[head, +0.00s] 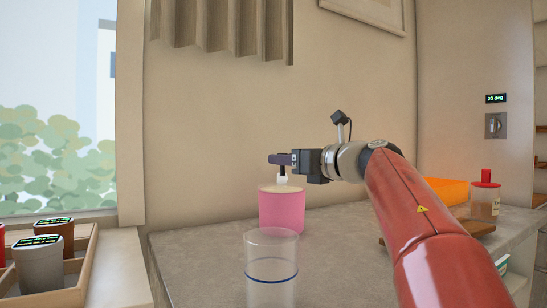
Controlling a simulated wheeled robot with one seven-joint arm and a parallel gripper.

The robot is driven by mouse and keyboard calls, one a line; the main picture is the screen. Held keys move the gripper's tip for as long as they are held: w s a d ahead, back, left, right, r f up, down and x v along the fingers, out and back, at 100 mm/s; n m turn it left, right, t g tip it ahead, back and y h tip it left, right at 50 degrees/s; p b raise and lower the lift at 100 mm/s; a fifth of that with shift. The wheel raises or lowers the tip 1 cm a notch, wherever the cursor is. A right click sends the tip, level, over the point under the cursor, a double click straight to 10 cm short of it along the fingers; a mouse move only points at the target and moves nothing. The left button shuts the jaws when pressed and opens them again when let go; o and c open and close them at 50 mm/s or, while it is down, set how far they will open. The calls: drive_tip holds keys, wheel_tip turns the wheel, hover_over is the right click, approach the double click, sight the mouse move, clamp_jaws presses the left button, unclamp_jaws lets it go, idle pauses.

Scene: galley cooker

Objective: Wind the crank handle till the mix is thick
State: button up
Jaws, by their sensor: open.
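A pink tub (281,210) with a pale top stands on the grey counter (200,260) near the wall. My gripper (282,170) is just above this tub, reaching in from the right, with its jaws open. A small purple piece and a white piece show at the jaws; I cannot tell whether either is part of a crank. No crank handle can be made out clearly. The mix and its thickness are not visible.
A clear glass with a blue line (271,268) stands in front of the tub. At right are an orange block (447,190), a board (470,229) and a red-topped jar (486,198). A wooden tray (84,270) with lidded cups is at left. A wall display (496,98) reads 20 deg.

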drive_tip(key=shift+p+x, duration=0.3)
drive_tip(key=shift+x, duration=1.6)
clamp_jaws()
